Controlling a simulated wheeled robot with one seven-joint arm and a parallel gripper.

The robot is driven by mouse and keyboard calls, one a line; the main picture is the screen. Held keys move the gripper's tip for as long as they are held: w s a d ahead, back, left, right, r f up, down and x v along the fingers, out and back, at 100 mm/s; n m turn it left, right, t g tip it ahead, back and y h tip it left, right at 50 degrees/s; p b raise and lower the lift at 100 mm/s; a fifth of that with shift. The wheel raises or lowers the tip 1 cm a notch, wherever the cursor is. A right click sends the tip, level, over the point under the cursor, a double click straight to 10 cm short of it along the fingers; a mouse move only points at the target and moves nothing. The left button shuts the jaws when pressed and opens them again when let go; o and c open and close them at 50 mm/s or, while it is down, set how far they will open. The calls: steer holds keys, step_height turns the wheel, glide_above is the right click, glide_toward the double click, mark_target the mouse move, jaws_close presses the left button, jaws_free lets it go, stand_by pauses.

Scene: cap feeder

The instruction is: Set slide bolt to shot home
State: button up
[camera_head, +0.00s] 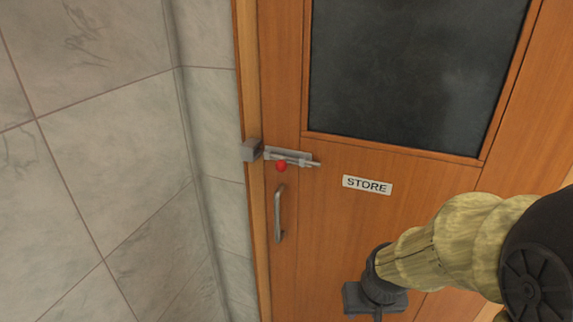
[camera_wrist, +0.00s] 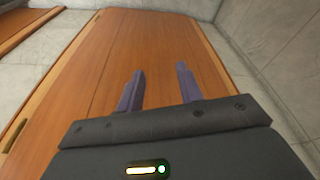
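The slide bolt (camera_head: 290,157) is a grey metal bolt with a red knob (camera_head: 281,166), mounted on the wooden door (camera_head: 330,230) near its left edge. A grey keeper block (camera_head: 251,150) sits on the frame just left of it. The bolt's rod sticks out to the right of its plate; I cannot tell whether its left tip is inside the keeper. In the head view my gripper is at the lower right, apart from the bolt, its fingers hidden. In the wrist view my gripper (camera_wrist: 160,83) is open, two fingers apart with nothing between them. The bolt is not visible there.
A vertical metal handle (camera_head: 280,213) is on the door below the bolt. A STORE sign (camera_head: 367,185) and a dark window panel (camera_head: 410,75) are to the right. A tiled wall (camera_head: 110,140) stands left of the frame. Space before the bolt looks clear.

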steer(key=shift+o, duration=1.2)
steer(key=w+a+n+t+y+b, duration=0.1)
steer(key=w+a+n+t+b, duration=0.25)
steer(key=w+a+t, duration=0.6)
steer(key=w+a+r+n+t+h+b, duration=0.1)
steer(key=a+r+n+t+b, duration=0.1)
steer(key=a+r+t+b, duration=0.3)
steer(key=a+r+t, duration=0.3)
steer(key=r+t, duration=0.2)
steer(key=r, duration=0.2)
steer(key=shift+a, duration=0.2)
steer(key=shift+w+r, duration=0.15)
steer(key=shift+r, duration=0.05)
